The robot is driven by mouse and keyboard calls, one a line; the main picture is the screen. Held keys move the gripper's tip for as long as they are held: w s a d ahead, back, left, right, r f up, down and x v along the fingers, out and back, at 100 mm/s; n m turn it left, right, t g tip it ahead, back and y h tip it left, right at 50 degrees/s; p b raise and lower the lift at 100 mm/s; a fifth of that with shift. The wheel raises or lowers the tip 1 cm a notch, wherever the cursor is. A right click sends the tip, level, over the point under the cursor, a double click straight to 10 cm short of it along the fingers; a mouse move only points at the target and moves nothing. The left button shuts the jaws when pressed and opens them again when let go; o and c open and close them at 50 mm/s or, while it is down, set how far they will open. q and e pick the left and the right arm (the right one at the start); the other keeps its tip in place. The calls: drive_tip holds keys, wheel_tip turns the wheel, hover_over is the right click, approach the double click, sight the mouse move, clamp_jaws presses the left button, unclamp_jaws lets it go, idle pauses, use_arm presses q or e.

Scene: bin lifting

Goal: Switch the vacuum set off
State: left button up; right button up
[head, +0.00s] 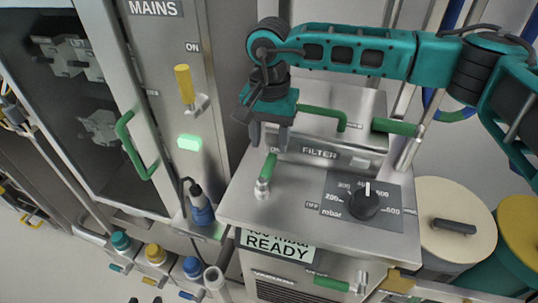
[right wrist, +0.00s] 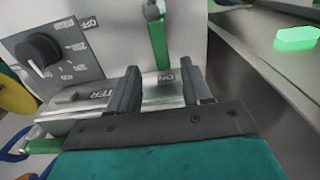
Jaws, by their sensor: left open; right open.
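The vacuum set (head: 237,203) is a steel box with a sloped top. Its green switch lever (head: 268,166) points up and away from its metal pivot, toward the ON label and away from OFF (head: 311,205). The lever also shows in the right wrist view (right wrist: 159,42). My right gripper (head: 270,142) is open and empty, just beyond the lever's free end. In the wrist view that end appears in the gap between the fingertips (right wrist: 160,70); I see no grip on it. My left gripper is not in view.
A black mbar dial (head: 364,204) sits right of the lever. The FILTER box (head: 318,153) with a green handle lies behind. A READY display (head: 275,245) is on the front. The MAINS panel (head: 172,60) at left has a yellow lever (head: 184,84) and lit green lamp (head: 189,143).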

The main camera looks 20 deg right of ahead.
sight(269, 162)
wheel_tip(269, 162, down, 6)
drive_tip(key=shift+c, duration=0.3)
clamp_jaws()
idle(0.4)
